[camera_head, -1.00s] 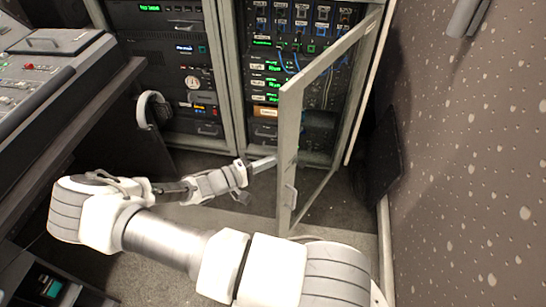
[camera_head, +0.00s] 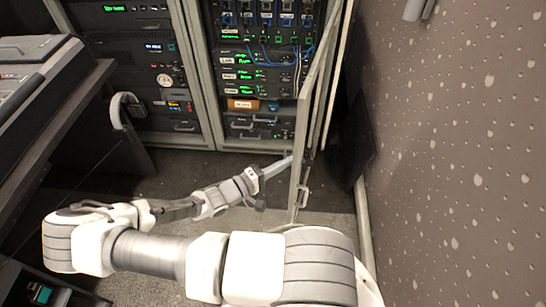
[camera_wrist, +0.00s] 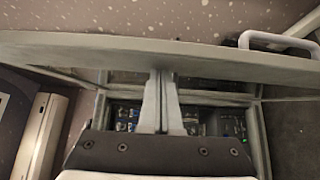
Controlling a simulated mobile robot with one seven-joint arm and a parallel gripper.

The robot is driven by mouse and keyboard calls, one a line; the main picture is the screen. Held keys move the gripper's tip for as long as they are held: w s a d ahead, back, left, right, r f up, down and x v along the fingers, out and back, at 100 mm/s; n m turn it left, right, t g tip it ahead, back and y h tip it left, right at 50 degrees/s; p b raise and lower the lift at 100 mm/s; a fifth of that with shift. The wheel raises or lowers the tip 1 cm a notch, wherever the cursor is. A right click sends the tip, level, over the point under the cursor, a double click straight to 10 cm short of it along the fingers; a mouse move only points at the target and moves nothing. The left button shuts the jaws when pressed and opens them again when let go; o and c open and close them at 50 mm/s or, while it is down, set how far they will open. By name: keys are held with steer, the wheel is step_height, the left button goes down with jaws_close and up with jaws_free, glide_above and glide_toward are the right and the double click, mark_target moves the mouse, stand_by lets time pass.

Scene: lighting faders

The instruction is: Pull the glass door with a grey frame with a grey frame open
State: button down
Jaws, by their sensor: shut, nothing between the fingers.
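The grey-framed glass door (camera_head: 299,150) of the right rack stands swung wide open, seen nearly edge-on in the head view, close to the speckled wall. Its frame crosses the upper part of the wrist view (camera_wrist: 130,50). A grey handle (camera_head: 303,196) sits low on its outer face and shows at the upper right of the wrist view (camera_wrist: 280,40). My gripper (camera_head: 288,161) is at the inner side of the door. In the wrist view its fingers (camera_wrist: 161,75) are together, empty, with tips at the door frame. Whether they touch it is unclear.
The open rack (camera_head: 262,75) holds several lit units and blue cables. A second rack (camera_head: 160,75) stands to its left. Headphones (camera_head: 124,108) hang at the console desk (camera_head: 40,75). The speckled wall (camera_head: 450,150) bounds the right. Dark floor lies before the racks.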

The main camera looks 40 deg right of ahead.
steer(key=shift+s+d+p, duration=0.25)
steer(key=shift+s+d, duration=0.4)
steer(key=shift+s, duration=0.3)
steer(key=shift+s+d+p, duration=0.25)
steer(key=shift+s+d, duration=0.4)
steer(key=shift+s, duration=0.3)
steer(key=shift+s+d+p, duration=0.25)
steer(key=shift+s+d, duration=0.4)
steer(key=shift+s, duration=0.3)
